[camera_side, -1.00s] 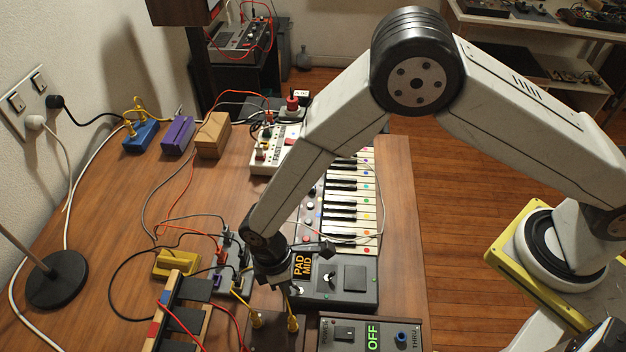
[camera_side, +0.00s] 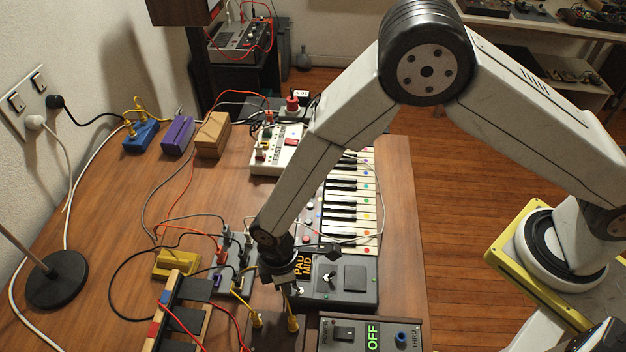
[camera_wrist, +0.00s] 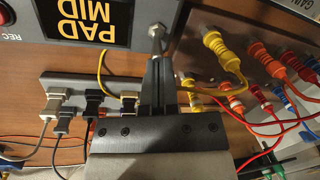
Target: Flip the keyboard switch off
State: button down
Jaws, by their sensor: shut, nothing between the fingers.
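The keyboard (camera_side: 350,205), with white and black keys and coloured dots, lies behind my gripper in the side view. A grey box (camera_side: 350,290) with an orange "PAD MID" label stands in front of it; the label (camera_wrist: 88,20) also shows in the wrist view. A dark box (camera_side: 385,335) at the front has a rocker switch (camera_side: 344,333) and a green "OFF" sign. I cannot tell which switch belongs to the keyboard. My gripper (camera_side: 290,300) is shut and empty, pointing down left of the grey box. Its narrow fingers (camera_wrist: 157,50) show beside the label in the wrist view.
A grey power strip (camera_wrist: 70,88) with several plugs lies close by. Yellow and orange plugs (camera_wrist: 215,42) with cables crowd the wrist view's right. Bare table (camera_side: 100,220) is free at the left.

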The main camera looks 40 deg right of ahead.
jog(key=shift+s+d+r+t+y, duration=0.2)
jog(key=shift+t+y, duration=0.4)
jog(key=shift+y, duration=0.1)
dwell(0.8)
jog(key=shift+s+d+r, duration=0.1)
jog(key=shift+s+d, duration=0.2)
dwell(0.4)
jog(key=shift+s+d+r, duration=0.1)
jog(key=shift+s+d, duration=0.1)
jog(key=shift+r, duration=0.25)
jog(key=shift+r, duration=0.55)
dwell(0.5)
